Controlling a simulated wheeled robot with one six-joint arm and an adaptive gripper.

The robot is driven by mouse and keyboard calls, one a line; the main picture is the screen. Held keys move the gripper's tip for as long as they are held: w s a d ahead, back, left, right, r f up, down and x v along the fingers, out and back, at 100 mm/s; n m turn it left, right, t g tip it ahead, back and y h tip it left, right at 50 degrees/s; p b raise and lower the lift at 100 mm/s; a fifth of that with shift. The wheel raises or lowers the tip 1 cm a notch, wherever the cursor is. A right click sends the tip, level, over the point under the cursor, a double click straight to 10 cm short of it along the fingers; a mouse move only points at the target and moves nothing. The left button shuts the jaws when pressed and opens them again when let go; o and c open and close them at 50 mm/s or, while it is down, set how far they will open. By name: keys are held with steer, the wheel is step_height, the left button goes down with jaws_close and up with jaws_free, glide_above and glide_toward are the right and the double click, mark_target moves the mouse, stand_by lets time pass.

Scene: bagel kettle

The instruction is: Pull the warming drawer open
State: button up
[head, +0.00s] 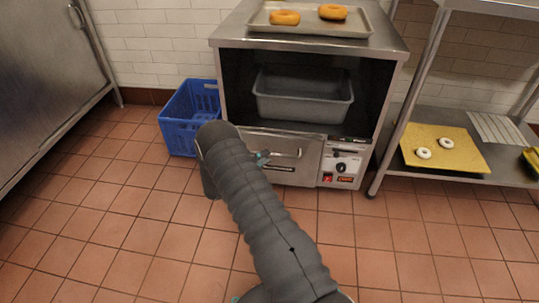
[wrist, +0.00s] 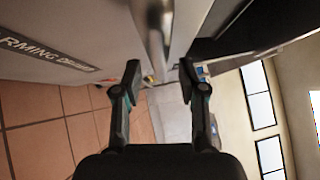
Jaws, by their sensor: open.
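The warming drawer (head: 310,160) is a grey metal front low in the steel cabinet, and it looks shut. Its bar handle (head: 288,154) shows in the head view, partly hidden by my arm. In the wrist view the drawer front (wrist: 70,25) with its lettering fills the upper left, and the handle bar (wrist: 154,30) comes down from the top edge. My gripper (wrist: 159,75) is open, one finger on each side of the bar's line. I cannot tell whether the fingers touch the bar. In the head view my gripper is mostly hidden behind my arm.
The cabinet holds a grey pan (head: 303,108) in its open bay and a tray (head: 355,22) with two bagels on top. A control panel (head: 342,165) sits right of the drawer. A blue crate (head: 178,135) stands left, a steel rack (head: 388,150) right. The tiled floor in front is clear.

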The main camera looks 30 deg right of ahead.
steer(key=shift+x, duration=1.45)
jaws_close()
steer(key=shift+a, duration=0.1)
